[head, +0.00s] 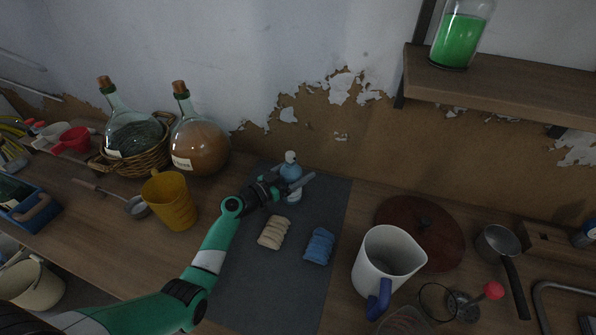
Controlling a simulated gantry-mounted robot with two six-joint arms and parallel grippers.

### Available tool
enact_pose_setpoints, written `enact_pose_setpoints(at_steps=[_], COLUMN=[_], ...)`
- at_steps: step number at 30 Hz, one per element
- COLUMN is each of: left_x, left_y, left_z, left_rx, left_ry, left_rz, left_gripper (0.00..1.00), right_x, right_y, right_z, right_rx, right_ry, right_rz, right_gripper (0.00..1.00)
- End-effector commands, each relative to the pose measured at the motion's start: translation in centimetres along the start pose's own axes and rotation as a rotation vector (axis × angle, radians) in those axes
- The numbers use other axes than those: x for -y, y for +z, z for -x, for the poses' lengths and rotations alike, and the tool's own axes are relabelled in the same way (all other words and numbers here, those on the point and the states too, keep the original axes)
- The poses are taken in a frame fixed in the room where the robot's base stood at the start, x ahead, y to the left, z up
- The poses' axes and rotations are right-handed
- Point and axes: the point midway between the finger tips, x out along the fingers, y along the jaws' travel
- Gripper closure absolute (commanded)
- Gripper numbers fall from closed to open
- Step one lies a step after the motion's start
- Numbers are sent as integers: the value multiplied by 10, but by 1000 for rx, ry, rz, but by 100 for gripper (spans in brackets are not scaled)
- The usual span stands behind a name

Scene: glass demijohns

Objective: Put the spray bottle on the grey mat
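The spray bottle (291,172), pale blue with a white head, stands upright at the back of the grey mat (262,285). Its base shows below my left gripper (299,184), which reaches in from the left. A grey finger crosses in front of the bottle's middle and hides part of it. I cannot tell whether the fingers press on the bottle or whether its base touches the mat. My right gripper is not in view.
A beige folded cloth (274,233) and a blue one (319,246) lie on the mat. A yellow cup (170,201) and an amber demijohn (199,146) stand left. A white pitcher (385,262) stands right. The mat's front is clear.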

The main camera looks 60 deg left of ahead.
Motion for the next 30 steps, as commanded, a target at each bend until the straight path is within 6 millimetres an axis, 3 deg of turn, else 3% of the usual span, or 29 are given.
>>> enact_pose_setpoints(at_steps=[11, 14, 24, 30], left_x=[0, 1, 1, 0], left_y=[-6, -3, -3, -3], left_z=[0, 17, 97, 119], left_rx=[1, 1, 1, 0], left_ry=[0, -2, -3, 1], left_rz=[1, 1, 0, 0], left_gripper=[0, 0, 0, 0], right_x=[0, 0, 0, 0], right_y=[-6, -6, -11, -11], right_z=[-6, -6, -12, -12], right_rx=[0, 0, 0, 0], right_ry=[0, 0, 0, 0], right_rz=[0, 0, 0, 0], right_gripper=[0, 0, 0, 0])
